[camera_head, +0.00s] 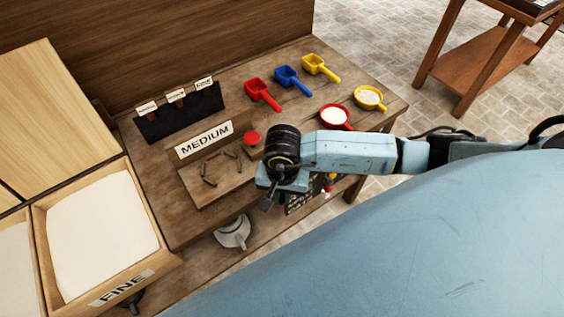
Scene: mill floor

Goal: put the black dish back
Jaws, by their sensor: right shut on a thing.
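My right gripper (268,204) reaches in from the right, over the front edge of the wooden bench, and points down. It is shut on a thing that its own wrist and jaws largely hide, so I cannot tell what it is. A dark, speckled flat thing (300,200) shows just right of the jaws; I cannot tell whether it is the black dish or whether the jaws touch it. No other black dish shows clearly. My left gripper is not in view.
The wooden bench (230,112) holds red (262,95), blue (292,80) and yellow (320,67) scoops. Two filled pans, red (333,116) and yellow (369,97), stand at right. A MEDIUM board (206,140) and FINE bin (121,288) are left. A grey vessel (232,233) sits below.

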